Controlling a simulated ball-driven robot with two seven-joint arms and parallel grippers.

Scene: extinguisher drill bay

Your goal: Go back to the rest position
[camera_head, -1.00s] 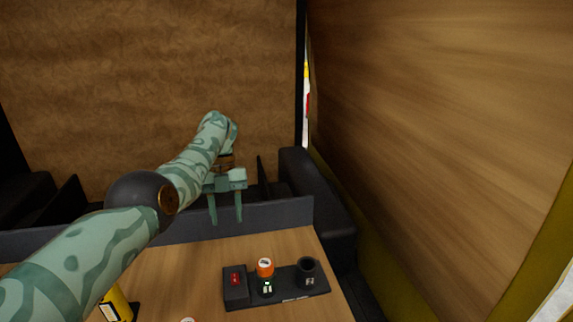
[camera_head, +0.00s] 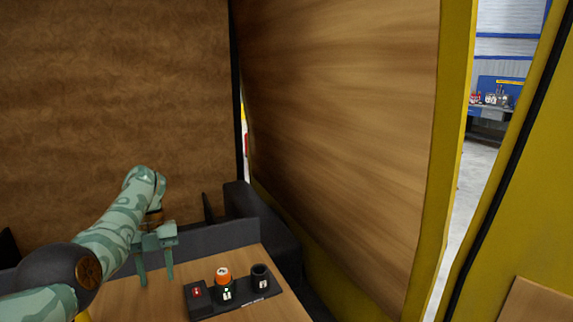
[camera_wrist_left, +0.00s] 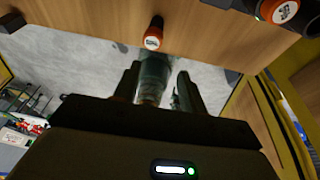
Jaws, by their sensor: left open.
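My left gripper (camera_head: 156,281) is open and empty at the lower left of the head view, in front of the grey divider and left of the dark tray (camera_head: 203,313). Its arm is patterned green. Its two fingers also show in the left wrist view (camera_wrist_left: 158,88), apart, with a blurred green form between them in the picture. My right gripper is in neither view.
An orange-capped bottle (camera_head: 223,276) and a black cup (camera_head: 261,279) stand on the tray, on the wooden table (camera_head: 120,301). Another orange-capped bottle (camera_wrist_left: 153,36) shows in the wrist view. A wooden panel (camera_head: 340,130) rises right; beyond its yellow edge is an opening.

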